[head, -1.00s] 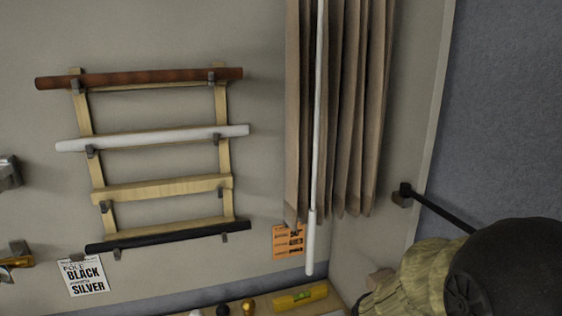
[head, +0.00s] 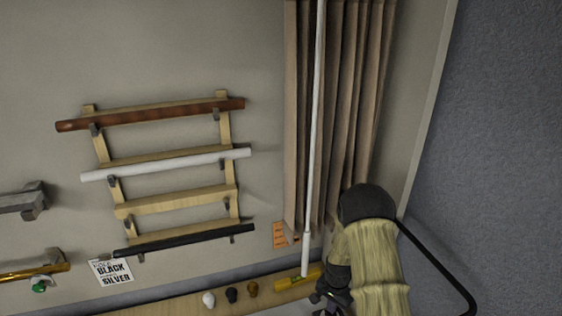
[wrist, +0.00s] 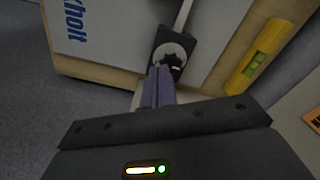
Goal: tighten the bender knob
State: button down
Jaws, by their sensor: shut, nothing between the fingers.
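In the wrist view a dark block with a pale round face and a small dark centre (wrist: 172,55) sits just beyond my fingertips. It may be the bender knob, but I cannot tell for sure. My gripper (wrist: 157,72) is shut and empty, its two purplish fingers together, pointing at the block's lower left side. Whether the tips touch it is unclear. In the head view my gripper (head: 325,295) is a small dark shape at the bottom, beside the yellow level; its fingers are hard to make out there.
A yellow level (head: 297,281) lies on the wooden ledge (head: 180,304), with white, black and brown round pieces to its left. A white wand (head: 313,130) hangs before brown curtains (head: 345,110). A wall rack holds several poles. The wrist view also shows the yellow level (wrist: 262,52).

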aim_at(327, 314)
jog(key=shift+f, duration=0.2)
jog(key=shift+f+b, duration=2.35)
jog(key=shift+f, duration=1.05)
jog(key=shift+w+d, duration=0.1)
jog(key=shift+w, duration=0.1)
jog(key=shift+w+a+b, duration=0.45)
jog(key=shift+a+b, duration=0.1)
jog(key=shift+b, duration=0.25)
jog(key=shift+w+a+r+b, duration=0.1)
jog(key=shift+w+a+b, duration=0.2)
jog(key=shift+w+b, duration=0.25)
jog(key=shift+s+a, duration=0.25)
jog(key=shift+a, duration=0.2)
